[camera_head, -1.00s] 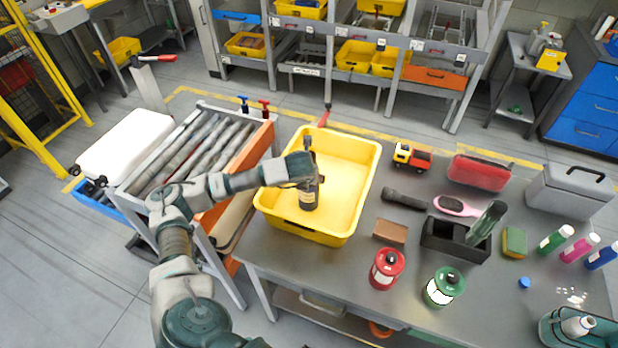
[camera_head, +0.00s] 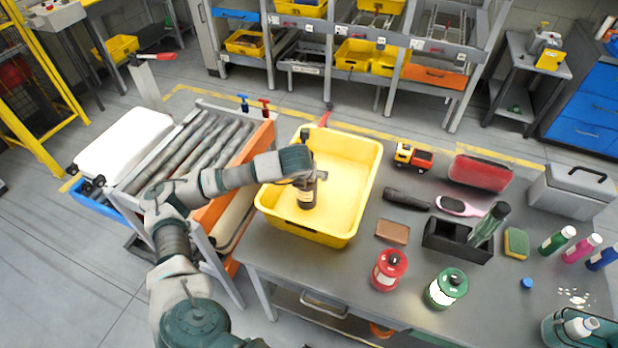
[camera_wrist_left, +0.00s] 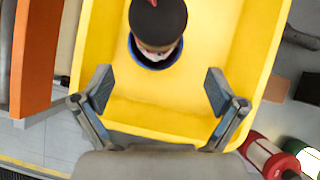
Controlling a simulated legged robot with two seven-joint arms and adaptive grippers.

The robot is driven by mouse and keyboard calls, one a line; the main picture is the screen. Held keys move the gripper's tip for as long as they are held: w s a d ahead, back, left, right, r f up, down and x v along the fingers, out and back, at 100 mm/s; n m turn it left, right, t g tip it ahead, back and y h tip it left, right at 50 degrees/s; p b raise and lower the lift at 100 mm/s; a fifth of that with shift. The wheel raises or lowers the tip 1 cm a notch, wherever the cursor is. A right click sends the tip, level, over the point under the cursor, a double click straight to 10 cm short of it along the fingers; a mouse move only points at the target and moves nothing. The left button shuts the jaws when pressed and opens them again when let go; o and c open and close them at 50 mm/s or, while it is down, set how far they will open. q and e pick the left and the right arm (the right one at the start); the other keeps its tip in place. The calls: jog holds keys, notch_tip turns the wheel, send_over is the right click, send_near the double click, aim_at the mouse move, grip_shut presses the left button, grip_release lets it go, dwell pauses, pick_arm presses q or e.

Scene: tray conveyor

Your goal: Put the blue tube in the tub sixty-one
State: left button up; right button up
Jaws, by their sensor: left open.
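A blue tube (camera_head: 603,257) lies on the grey table at the far right, cut by the picture edge, beside a pink and a green one. A yellow tub (camera_head: 360,190) stands at the table's left end; no number is readable on it. A dark bottle with a pale label (camera_head: 307,197) stands inside the tub. The wrist view shows the bottle from above, with a dark round top (camera_wrist_left: 158,22) and blue around its base. My left gripper (camera_wrist_left: 158,92) is open and empty over the tub, its fingers apart and near the bottle. My right gripper is not in view.
A roller conveyor (camera_head: 190,150) adjoins the tub's left side. Right of the tub are a brown block (camera_head: 392,232), red (camera_head: 389,270) and green (camera_head: 446,289) canisters, a black holder (camera_head: 455,243) and a toy truck (camera_head: 413,156). A grey toolbox (camera_head: 570,192) stands at the right.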

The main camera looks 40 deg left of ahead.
pick_arm(q)
jog(key=v, duration=0.6)
jog(key=shift+d, duration=0.2)
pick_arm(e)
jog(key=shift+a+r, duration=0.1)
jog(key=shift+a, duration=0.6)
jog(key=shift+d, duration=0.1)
pick_arm(q)
jog(key=shift+a, duration=0.15)
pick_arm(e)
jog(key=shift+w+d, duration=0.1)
